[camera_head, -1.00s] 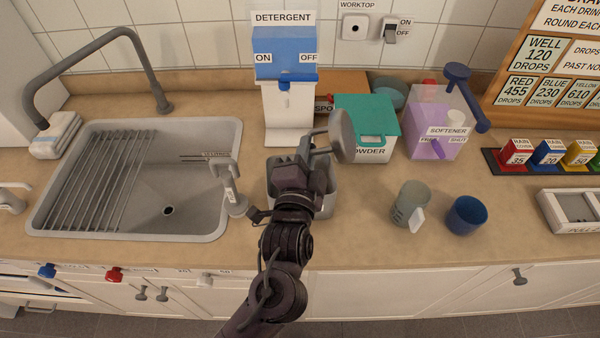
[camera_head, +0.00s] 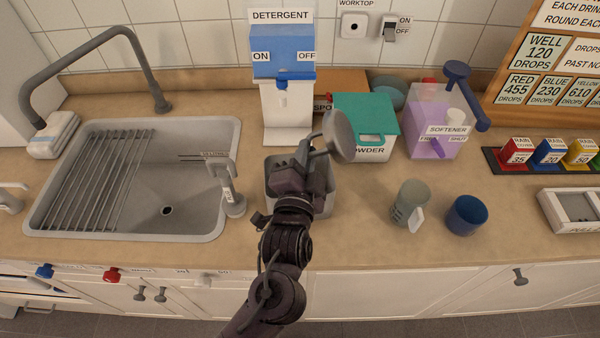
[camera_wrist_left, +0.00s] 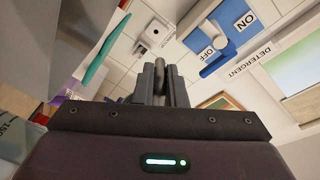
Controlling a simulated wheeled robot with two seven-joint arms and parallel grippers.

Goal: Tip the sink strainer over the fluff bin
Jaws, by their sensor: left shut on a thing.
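The sink strainer (camera_head: 339,135) is a grey round disc on a short handle. My left gripper (camera_head: 318,153) is shut on its handle and holds it in the air, the disc tilted steeply, nearly on edge. A grey open-topped box (camera_head: 328,203), apparently the fluff bin, stands on the worktop below the gripper. My arm hides much of the box and its inside. In the left wrist view the fingers (camera_wrist_left: 161,85) are closed around a thin grey piece. I cannot tell whether fluff is on the strainer. My right gripper is not in view.
The detergent dispenser (camera_head: 284,95) stands behind the box. The powder box (camera_head: 366,128) and softener dispenser (camera_head: 437,135) are to the right. A grey-green cup (camera_head: 409,200) and blue cup (camera_head: 467,214) stand on the worktop. The sink (camera_head: 190,205) is left.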

